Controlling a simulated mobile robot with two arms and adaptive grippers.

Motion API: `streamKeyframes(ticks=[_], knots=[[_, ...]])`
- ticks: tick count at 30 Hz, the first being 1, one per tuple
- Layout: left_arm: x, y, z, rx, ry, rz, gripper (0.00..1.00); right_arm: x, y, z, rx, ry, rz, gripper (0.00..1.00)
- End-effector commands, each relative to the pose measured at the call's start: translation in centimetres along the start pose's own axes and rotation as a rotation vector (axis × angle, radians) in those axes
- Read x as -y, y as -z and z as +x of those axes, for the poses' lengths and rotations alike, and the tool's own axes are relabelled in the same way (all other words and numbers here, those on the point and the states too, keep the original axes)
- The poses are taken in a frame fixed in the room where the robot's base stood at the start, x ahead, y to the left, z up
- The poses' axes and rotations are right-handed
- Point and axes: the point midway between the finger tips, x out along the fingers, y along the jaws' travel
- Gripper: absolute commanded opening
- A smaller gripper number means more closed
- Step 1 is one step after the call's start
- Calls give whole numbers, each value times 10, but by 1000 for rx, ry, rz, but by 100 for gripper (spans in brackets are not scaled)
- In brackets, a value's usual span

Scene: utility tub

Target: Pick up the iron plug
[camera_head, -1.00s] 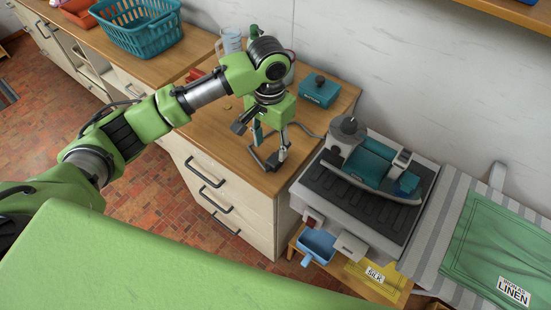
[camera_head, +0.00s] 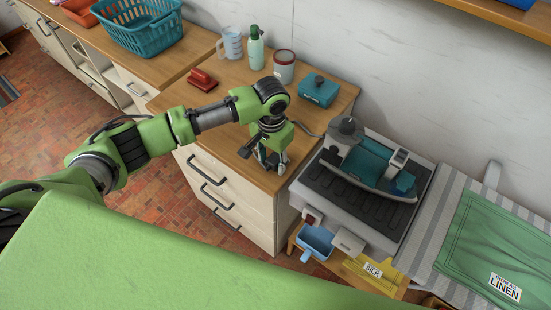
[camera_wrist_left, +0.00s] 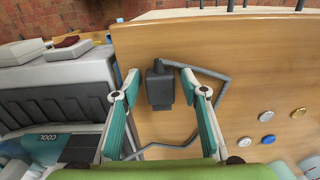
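The iron plug (camera_wrist_left: 160,90) is a dark grey block with a grey cord, lying on the wooden counter near its front edge. In the left wrist view it sits between the two teal-padded fingers of my left gripper (camera_wrist_left: 168,84), with a gap on each side. In the head view my left gripper (camera_head: 272,164) points down low over the counter and mostly hides the plug. The steam iron (camera_head: 372,164) rests on its grey base (camera_head: 345,200) to the right. My right gripper is not in view.
On the counter stand a measuring jug (camera_head: 232,44), a spray bottle (camera_head: 255,48), a tin (camera_head: 284,66), a red brush (camera_head: 202,79) and a teal box (camera_head: 318,90). Several round buttons (camera_wrist_left: 267,115) lie right of the gripper in the wrist view. A striped ironing board (camera_head: 440,225) is at right.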

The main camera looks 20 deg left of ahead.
Motion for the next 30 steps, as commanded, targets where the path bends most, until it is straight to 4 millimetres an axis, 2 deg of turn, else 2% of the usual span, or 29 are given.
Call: streamKeyframes(ticks=[1,3,17,23,30], knots=[[0,0,0,0,0,0,22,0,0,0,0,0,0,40],[0,0,0,0,0,0,5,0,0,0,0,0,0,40],[0,1,-6,-3,-1,-1,5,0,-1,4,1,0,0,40],[-1,0,-32,-5,-2,1,5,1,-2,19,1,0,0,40],[-19,-39,-83,-7,-2,4,5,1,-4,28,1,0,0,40]])
